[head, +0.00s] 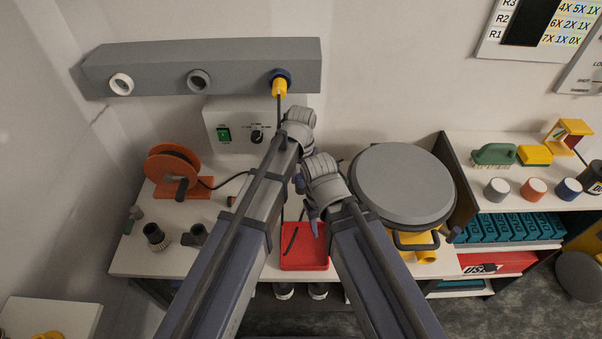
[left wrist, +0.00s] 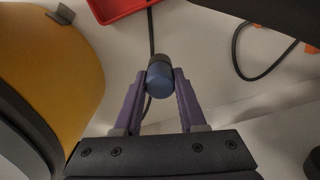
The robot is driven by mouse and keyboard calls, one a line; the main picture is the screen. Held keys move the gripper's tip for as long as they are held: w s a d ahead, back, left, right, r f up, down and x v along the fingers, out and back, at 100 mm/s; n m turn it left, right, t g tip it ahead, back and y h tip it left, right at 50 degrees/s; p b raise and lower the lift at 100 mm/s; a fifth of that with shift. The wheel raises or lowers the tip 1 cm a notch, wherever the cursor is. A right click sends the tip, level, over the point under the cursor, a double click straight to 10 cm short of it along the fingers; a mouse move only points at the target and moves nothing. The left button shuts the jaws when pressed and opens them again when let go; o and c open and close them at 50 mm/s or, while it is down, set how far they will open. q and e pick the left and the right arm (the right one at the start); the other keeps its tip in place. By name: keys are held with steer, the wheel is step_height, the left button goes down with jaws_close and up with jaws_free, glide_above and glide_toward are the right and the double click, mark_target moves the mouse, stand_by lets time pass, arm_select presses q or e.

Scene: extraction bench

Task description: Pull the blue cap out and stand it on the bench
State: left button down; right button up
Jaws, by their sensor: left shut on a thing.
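My left gripper (left wrist: 160,78), with purple fingers, is shut on the blue cap (left wrist: 160,80) in the left wrist view. The cap is a short cylinder, with a blue end facing the camera and a darker band behind it. A finger lies on each side of it. What is behind the cap is hidden, so I cannot tell whether it is seated in something. In the head view my arms cover the cap and most of the left gripper. The right arm ends near the red tray, and its jaws are not clear.
A red tray (head: 304,262) lies on the bench front. A grey-lidded round machine (head: 403,185) stands to the right. An orange reel (head: 172,170) with a cable stands left. A yellow plug (head: 279,88) sits in the wall bar. Bare bench (head: 130,262) shows at the left front.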

mark_target(301, 193)
arm_select(q)
steer(key=shift+f, duration=0.15)
arm_select(e)
steer(key=shift+f, duration=0.15)
arm_select(q)
step_height(301, 193, down, 7)
steer(key=b, duration=0.7)
arm_select(e)
step_height(301, 193, down, 7)
steer(key=shift+r, duration=0.1)
arm_select(q)
steer(key=shift+f+b, duration=0.25)
steer(key=shift+b, duration=0.1)
arm_select(e)
steer(key=shift+f, duration=0.35)
arm_select(q)
steer(key=shift+c, duration=2)
jaws_free()
steer(key=shift+r, duration=0.1)
arm_select(e)
steer(key=shift+r, duration=0.15)
arm_select(q)
step_height(301, 193, up, 8)
steer(key=p, duration=0.8)
arm_select(e)
step_height(301, 193, up, 8)
arm_select(q)
steer(key=shift+f, duration=0.2)
arm_select(e)
steer(key=shift+f, duration=0.2)
